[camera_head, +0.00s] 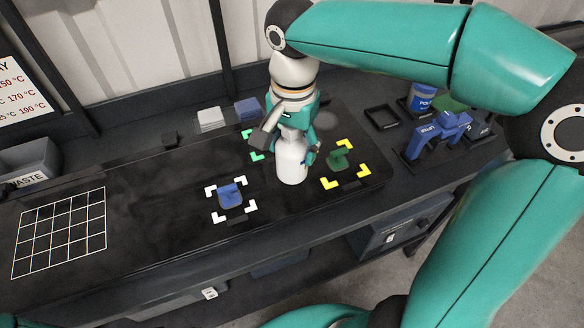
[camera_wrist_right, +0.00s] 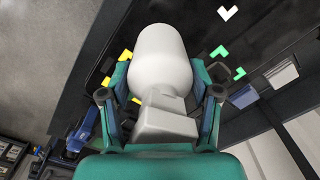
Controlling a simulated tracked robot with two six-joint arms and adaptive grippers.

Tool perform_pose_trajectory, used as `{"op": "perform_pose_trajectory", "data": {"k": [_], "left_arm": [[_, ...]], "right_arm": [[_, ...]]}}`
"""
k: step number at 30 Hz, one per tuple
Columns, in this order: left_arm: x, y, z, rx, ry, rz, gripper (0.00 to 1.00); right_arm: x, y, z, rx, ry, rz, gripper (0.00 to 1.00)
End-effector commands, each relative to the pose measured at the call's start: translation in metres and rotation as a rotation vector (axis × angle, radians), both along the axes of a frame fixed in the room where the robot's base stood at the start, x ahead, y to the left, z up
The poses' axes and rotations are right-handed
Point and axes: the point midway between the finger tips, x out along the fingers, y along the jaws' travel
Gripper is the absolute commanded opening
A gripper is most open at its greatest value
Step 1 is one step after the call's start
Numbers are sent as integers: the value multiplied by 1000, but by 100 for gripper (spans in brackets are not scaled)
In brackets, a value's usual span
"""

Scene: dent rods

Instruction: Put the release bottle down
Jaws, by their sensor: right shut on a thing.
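The release bottle (camera_head: 291,163) is white and roughly upright over the dark bench mat, between the green corner marks (camera_head: 256,153) and the yellow corner marks (camera_head: 361,170). My right gripper (camera_head: 293,143) is shut around its upper part. In the right wrist view the bottle (camera_wrist_right: 160,62) sits between the two fingers (camera_wrist_right: 160,100), its angular head towards the palm. I cannot tell whether its base touches the mat. My left gripper is not in view.
A blue piece (camera_head: 230,196) lies within the white corner marks, a green piece (camera_head: 338,159) within the yellow ones. A white grid (camera_head: 60,232) is at left, near a waste bin (camera_head: 24,165). A blue tool stand (camera_head: 437,138) is at right.

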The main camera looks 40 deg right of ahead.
Motion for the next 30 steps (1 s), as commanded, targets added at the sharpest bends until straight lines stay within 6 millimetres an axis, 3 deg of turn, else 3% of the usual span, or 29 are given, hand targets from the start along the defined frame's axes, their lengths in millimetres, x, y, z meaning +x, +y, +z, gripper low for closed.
{"op": "perform_pose_trajectory", "data": {"k": [16,28,29,30], "left_arm": [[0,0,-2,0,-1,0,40],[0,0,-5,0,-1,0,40],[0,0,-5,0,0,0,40],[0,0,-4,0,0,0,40]], "right_arm": [[0,0,-61,-1,2,1,16],[1,1,-68,0,-1,2,16],[0,1,-69,0,-1,2,64],[1,1,-68,0,-1,2,71]]}}
